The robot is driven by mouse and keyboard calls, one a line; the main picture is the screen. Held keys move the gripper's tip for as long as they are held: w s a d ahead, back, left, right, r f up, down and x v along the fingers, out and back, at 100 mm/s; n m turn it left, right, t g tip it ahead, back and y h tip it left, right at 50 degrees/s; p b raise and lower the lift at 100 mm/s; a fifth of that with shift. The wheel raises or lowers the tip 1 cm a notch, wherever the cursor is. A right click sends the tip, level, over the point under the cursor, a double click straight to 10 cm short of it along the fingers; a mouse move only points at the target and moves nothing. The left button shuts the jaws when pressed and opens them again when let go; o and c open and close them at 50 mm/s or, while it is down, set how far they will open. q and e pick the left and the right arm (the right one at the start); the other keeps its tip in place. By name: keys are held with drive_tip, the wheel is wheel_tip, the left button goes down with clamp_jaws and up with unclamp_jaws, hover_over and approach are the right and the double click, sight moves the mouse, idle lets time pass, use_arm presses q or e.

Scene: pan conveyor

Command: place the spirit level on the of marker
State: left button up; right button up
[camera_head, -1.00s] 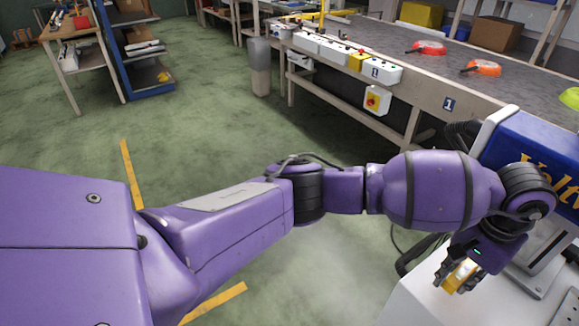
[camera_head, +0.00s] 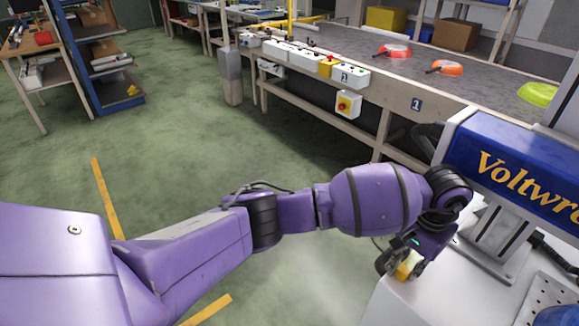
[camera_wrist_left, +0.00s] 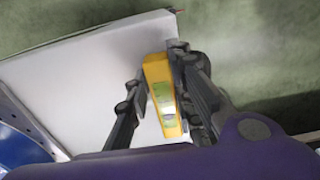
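The spirit level (camera_head: 408,265) is a small yellow bar, seen over the white machine table (camera_head: 385,305) at the lower right of the head view. In the left wrist view the level (camera_wrist_left: 160,90) is yellow with a pale green window and lies between the two dark fingers. My left gripper (camera_head: 402,268) is closed around it; the fingers (camera_wrist_left: 158,85) appear to touch its sides. I cannot tell whether its underside touches the table. I cannot make out a marker for it in either view. My right gripper is out of view.
A blue and white machine labelled "Voltwr..." (camera_head: 515,172) stands close beside my left gripper. Behind is a conveyor (camera_head: 440,90) carrying red, orange and green pans, with a control box (camera_head: 348,104) on its front. Green floor is open at the left.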

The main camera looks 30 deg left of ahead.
use_arm(q)
drive_tip(key=o, duration=0.4)
drive_tip(key=shift+w+r, duration=0.1)
drive_tip(key=shift+o, duration=0.2)
drive_tip(key=shift+d, duration=0.1)
